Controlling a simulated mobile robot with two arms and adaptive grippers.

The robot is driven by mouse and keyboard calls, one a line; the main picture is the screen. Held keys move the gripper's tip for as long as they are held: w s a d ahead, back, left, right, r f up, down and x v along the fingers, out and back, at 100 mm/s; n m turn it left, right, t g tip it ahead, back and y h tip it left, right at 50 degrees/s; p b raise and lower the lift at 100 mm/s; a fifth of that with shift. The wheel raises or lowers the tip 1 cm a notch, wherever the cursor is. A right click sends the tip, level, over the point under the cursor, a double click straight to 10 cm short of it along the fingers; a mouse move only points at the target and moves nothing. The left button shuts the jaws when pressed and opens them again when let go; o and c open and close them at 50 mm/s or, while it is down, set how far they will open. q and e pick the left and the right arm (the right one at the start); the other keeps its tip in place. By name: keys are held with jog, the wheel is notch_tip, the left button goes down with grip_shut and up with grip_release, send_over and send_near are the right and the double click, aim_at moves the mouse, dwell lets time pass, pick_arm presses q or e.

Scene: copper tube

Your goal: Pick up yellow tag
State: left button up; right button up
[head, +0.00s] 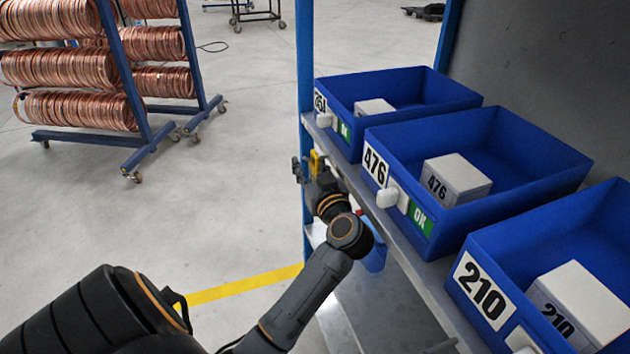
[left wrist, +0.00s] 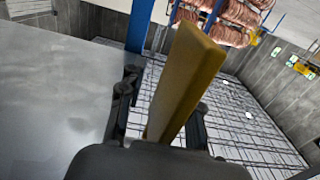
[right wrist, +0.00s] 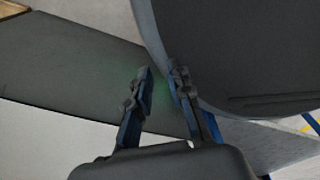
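A yellow tag (head: 315,164) shows by the blue shelf post in the head view. My left gripper (head: 308,171) is at it, reaching past the near edge of the shelf. In the left wrist view the yellow tag (left wrist: 190,75) stands tilted between the spread fingers of my left gripper (left wrist: 160,105).
Blue bins 254 (head: 445,92), 476 (head: 545,150) and 210 (head: 600,225) stand on the grey shelf (head: 430,285), each holding a white box. A blue post (head: 305,60) rises beside my left gripper. Copper coil racks (head: 130,100) stand at left. The floor between is open.

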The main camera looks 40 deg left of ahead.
pick_arm(q)
grip_shut()
dwell(0.4)
jog(key=s+a, duration=0.4)
jog(key=s, duration=0.4)
jog(key=s+a+p, duration=0.1)
jog(key=s+a, duration=0.3)
jog(key=s, duration=0.4)
jog(key=shift+r, duration=0.3)
